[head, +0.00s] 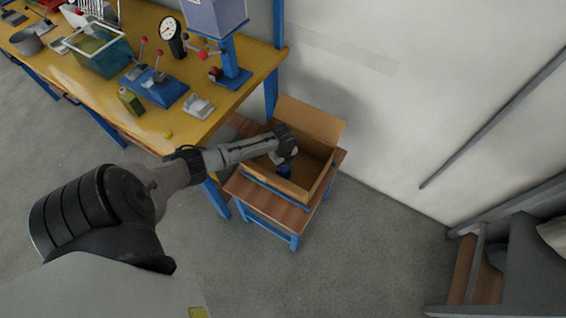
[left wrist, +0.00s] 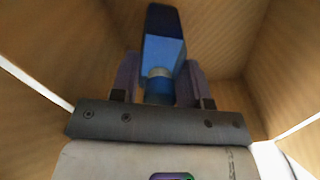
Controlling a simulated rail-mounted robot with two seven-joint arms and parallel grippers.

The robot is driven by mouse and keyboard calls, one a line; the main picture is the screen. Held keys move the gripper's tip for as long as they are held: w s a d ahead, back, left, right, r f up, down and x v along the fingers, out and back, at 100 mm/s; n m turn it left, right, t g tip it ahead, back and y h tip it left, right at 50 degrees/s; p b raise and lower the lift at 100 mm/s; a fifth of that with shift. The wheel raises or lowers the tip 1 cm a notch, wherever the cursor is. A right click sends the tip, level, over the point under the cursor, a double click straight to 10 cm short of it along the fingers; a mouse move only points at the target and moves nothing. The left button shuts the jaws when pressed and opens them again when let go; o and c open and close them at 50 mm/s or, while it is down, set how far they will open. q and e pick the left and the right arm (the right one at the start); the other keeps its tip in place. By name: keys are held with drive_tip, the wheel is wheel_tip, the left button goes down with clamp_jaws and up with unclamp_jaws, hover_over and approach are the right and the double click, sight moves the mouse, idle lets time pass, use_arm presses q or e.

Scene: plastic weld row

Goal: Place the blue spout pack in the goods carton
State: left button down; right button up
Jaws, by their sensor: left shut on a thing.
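The goods carton (head: 317,129) is an open cardboard box on a small stool-like stand beside the bench. My left gripper (head: 284,166) reaches down inside the carton. It is shut on the blue spout pack (head: 285,172), of which only a small blue part shows in the head view. In the left wrist view the blue spout pack (left wrist: 163,50) stands out between the two fingers of my left gripper (left wrist: 158,85), with carton walls (left wrist: 225,35) around it. Whether the pack touches the carton floor cannot be told. My right gripper is not in view.
The yellow workbench (head: 190,125) at left holds a glass tank (head: 98,50), a blue fixture (head: 158,88), a dial gauge (head: 171,35) and a green bottle (head: 131,101). The stand (head: 262,205) has a wooden top. A shelf (head: 470,265) is at lower right. Grey floor lies between.

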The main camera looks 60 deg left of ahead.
use_arm(q)
drive_tip(key=shift+f, duration=0.1)
drive_tip(key=c, duration=0.9)
unclamp_jaws()
drive_tip(key=shift+o, duration=1.4)
wheel_tip(320, 180, up, 11)
drive_tip(key=p, duration=0.4)
drive_tip(key=shift+r, duration=0.6)
